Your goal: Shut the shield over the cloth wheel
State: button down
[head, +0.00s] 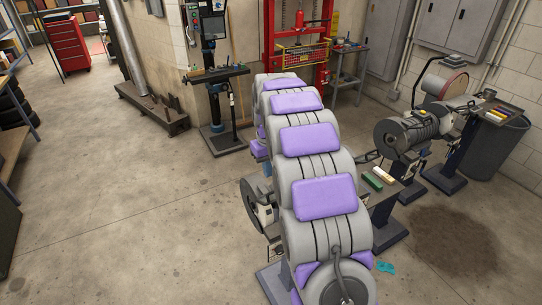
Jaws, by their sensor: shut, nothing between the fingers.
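My own grey arm with purple pads fills the middle of the head view and hides much of what stands behind it. My gripper cannot be made out. A round grey wheel housing (253,205) shows at the left edge of my arm, low down, on a machine mostly hidden by the arm. I cannot tell whether the cloth wheel is in it or how its shield stands. Right of my arm is a small tray (399,197) with a green bar (372,181) and a pale bar (384,174). Another pedestal machine (408,135) with a ribbed motor stands further right.
A disc sander (443,85) and a dark bin (498,145) stand at the right wall. A screen stand (212,75) and red press frame (268,35) are at the back. A teal rag (385,267) lies near a dark floor stain (455,245). The left floor is clear.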

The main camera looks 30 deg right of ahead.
aim_at(273, 197)
jog(key=shift+s+a+f, duration=0.15)
jog(key=shift+s+f, duration=0.5)
jog(key=shift+f, duration=0.05)
jog(key=shift+s+f, duration=0.3)
jog(key=shift+s, duration=0.05)
jog(key=shift+s+d+f, duration=0.4)
jog(key=shift+d+f, duration=0.1)
jog(key=shift+d, duration=0.3)
jog(key=shift+a, duration=0.6)
jog(key=shift+f, duration=0.1)
